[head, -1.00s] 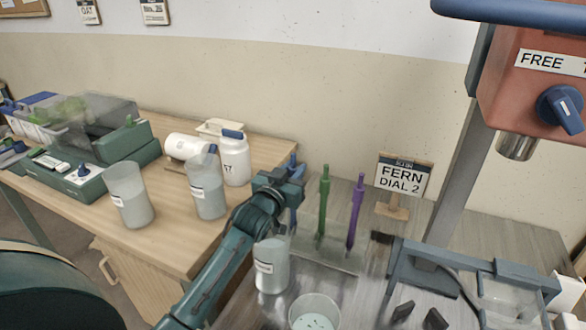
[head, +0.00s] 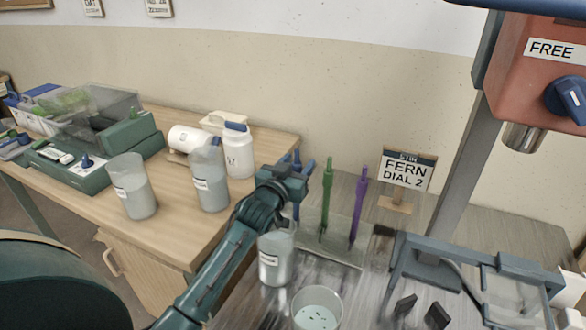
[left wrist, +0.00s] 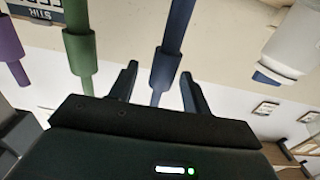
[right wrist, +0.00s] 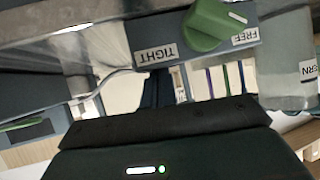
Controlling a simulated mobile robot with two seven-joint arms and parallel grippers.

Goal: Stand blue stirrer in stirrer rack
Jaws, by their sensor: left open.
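The blue stirrer (head: 296,205) stands upright beside the green stirrer (head: 326,195) and purple stirrer (head: 358,205). The green and purple ones stand at the clear stirrer rack (head: 340,250). The blue one's lower end is hidden behind a jug, so I cannot tell how it is seated. My left gripper (head: 300,172) is at its upper part. In the left wrist view the blue stirrer (left wrist: 172,45) shows between the open fingers (left wrist: 158,85), apart from both. My right gripper (right wrist: 163,88) looks shut and empty, in front of a panel with a green knob (right wrist: 208,25).
A labelled jug (head: 276,258) stands close below my left gripper, with an open bucket (head: 316,312) in front. The FERN DIAL 2 sign (head: 408,172) and a grey stand (head: 430,265) are to the right. Jugs and a white bottle (head: 238,152) stand on the wooden table.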

